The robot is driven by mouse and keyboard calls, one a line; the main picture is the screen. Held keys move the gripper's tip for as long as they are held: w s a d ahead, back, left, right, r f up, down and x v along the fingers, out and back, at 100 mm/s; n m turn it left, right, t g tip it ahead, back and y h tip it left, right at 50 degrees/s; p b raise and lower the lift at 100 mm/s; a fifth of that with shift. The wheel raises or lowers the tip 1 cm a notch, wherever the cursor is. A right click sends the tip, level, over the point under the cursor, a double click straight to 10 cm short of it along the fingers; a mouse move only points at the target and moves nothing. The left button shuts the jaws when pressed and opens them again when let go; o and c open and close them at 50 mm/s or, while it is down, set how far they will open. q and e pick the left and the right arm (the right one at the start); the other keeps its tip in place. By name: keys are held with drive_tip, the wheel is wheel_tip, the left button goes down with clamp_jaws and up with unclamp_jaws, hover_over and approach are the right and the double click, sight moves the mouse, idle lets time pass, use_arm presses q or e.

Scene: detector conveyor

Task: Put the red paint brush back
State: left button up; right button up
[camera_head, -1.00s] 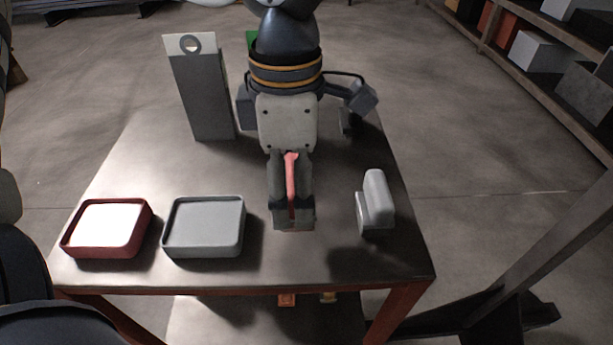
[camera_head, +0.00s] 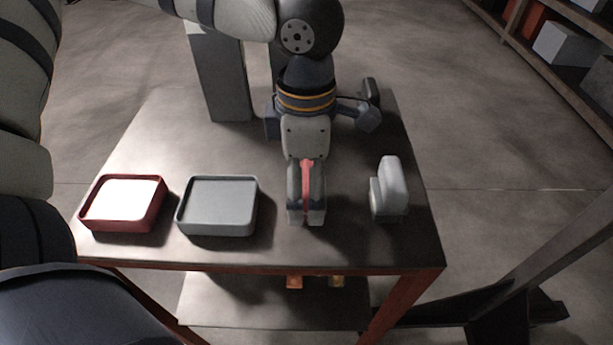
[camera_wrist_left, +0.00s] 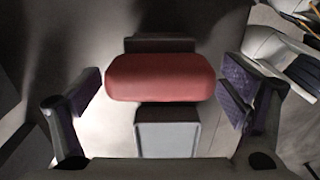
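My left gripper (camera_head: 306,195) points down over the middle of the table (camera_head: 340,250). The red paint brush (camera_head: 306,178) shows as a narrow red strip between its grey parts. Whether the brush touches the table is hidden. A white brush-like piece (camera_head: 392,185) on a grey base stands to the right. My right gripper is out of view.
A red-rimmed tray (camera_head: 160,205) and a grey tray (camera_head: 217,228) lie left of the gripper. A tall grey block (camera_head: 222,85) stands behind them. The front table edge is close. Shelves (camera_head: 560,100) stand at the far right.

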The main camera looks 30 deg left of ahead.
use_arm(q)
wheel_tip(320, 180, up, 12)
drive_tip(key=shift+r, duration=0.15)
idle(0.3)
